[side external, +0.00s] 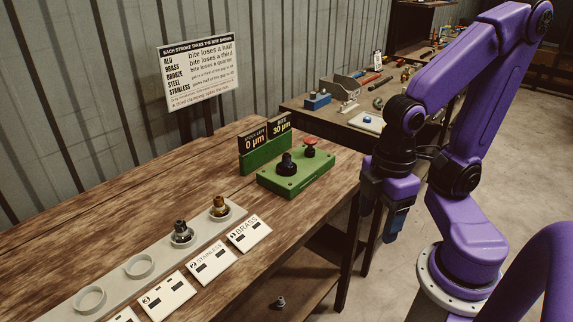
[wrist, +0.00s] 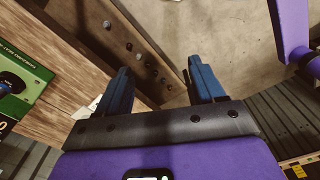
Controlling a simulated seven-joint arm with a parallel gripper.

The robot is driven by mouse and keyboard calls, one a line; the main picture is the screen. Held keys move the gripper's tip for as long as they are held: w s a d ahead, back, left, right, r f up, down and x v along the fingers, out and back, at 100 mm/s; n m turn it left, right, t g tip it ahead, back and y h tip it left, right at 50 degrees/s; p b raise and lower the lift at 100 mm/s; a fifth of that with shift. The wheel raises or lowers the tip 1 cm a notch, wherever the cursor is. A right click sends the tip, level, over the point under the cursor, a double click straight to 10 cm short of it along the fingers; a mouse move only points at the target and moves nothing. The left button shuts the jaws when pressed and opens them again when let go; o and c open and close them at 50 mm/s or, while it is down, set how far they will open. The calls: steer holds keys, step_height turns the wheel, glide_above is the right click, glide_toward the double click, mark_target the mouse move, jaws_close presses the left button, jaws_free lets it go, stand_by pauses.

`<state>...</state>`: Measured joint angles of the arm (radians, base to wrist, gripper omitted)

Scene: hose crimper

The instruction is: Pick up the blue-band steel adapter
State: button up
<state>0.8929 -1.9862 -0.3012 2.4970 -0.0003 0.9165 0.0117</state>
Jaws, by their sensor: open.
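I cannot make out a blue band on any fitting, so I cannot tell which is the blue-band steel adapter. A small grey fitting (side external: 280,302) is on the lower shelf under the bench in the side view. In the wrist view several small fittings (wrist: 139,59) sit in a row on a dark brown strip between and left of my fingers, too small to identify. My gripper (side external: 382,214) hangs past the bench's right end, pointing down, open and empty. Its two blue fingers stand apart in the wrist view (wrist: 158,68).
A pale rack (side external: 62,309) on the bench holds a dark fitting (side external: 181,232) by the STAINLESS card and a brass one (side external: 220,206) by the BRASS card; two rings are empty. A green control box (side external: 297,180) stands behind. A cluttered second table (side external: 345,120) is at the back.

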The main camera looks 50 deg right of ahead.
steer(key=w+a+r+m+h, duration=0.1)
steer(key=w+r+m, duration=0.1)
steer(key=w+m, duration=0.7)
steer(key=w+r+m+h, duration=0.1)
steer(key=w+r+m, duration=0.2)
steer(key=w+m, duration=0.55)
step_height(320, 180, up, 2)
steer(key=m+h, duration=0.3)
steer(key=m, duration=1)
glide_above(286, 155)
steer(key=a, duration=0.6)
steer(key=x, duration=1.1)
steer(key=shift+s+f, duration=0.1)
steer(key=shift+s, duration=0.3)
steer(key=shift+w+x, duration=0.2)
steer(key=shift+x, duration=1.1)
steer(key=shift+w+x, duration=0.15)
steer(key=shift+x, duration=1.2)
steer(key=c, duration=1.3)
